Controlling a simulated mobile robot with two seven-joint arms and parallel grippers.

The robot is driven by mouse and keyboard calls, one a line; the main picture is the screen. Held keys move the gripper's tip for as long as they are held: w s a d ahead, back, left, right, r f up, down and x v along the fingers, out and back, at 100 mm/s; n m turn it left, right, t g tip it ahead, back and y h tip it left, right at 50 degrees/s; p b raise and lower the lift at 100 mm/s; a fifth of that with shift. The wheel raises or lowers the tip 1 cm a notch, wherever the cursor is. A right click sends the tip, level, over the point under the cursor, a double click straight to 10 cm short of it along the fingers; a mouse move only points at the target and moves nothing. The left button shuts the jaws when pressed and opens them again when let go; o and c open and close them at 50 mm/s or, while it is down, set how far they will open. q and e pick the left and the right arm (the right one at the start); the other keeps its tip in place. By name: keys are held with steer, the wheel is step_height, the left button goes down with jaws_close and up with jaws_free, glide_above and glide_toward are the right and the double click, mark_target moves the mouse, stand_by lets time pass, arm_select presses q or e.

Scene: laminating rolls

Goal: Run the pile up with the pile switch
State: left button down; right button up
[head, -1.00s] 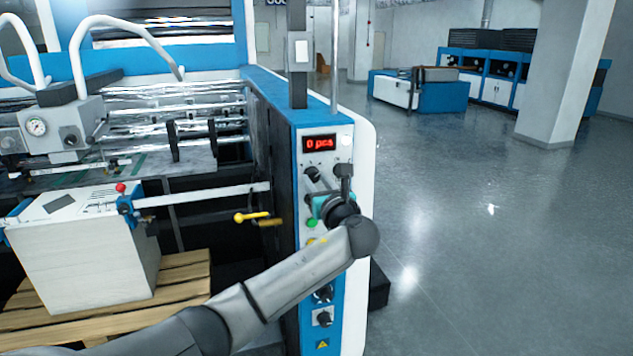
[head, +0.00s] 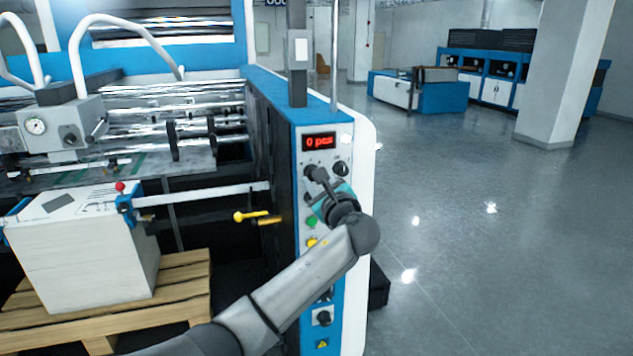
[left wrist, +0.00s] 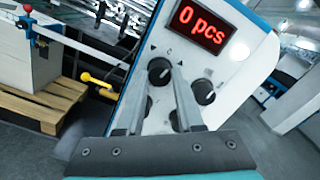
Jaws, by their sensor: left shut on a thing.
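The pile (head: 85,255), a tall white stack of sheets, stands on a wooden pallet (head: 185,290) at the left. The pile switch, a black rotary knob (left wrist: 159,70), sits at the upper left of the white control panel (head: 303,225), under the red display. My left gripper (left wrist: 160,75) is shut on this knob, with one finger on each side of it. In the head view my left gripper (head: 318,176) reaches the panel and partly hides the knob. My right gripper is not in view.
The display (head: 319,142) reads "0 pcs". A second black knob (head: 341,169) is right of the switch. Green (head: 311,222) and yellow (head: 312,243) buttons sit below. A yellow-handled lever (head: 250,216) sticks out left of the panel. Open floor lies at the right.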

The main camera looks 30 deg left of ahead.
arm_select(q)
steer(key=shift+f+n+b, duration=0.1)
steer(key=shift+n+b, duration=0.2)
steer(key=shift+n, duration=0.9)
steer(key=c, duration=0.5)
jaws_free()
steer(key=shift+c, duration=0.2)
steer(key=b+v, duration=0.2)
steer(key=v, duration=1.3)
steer(key=shift+s, duration=0.1)
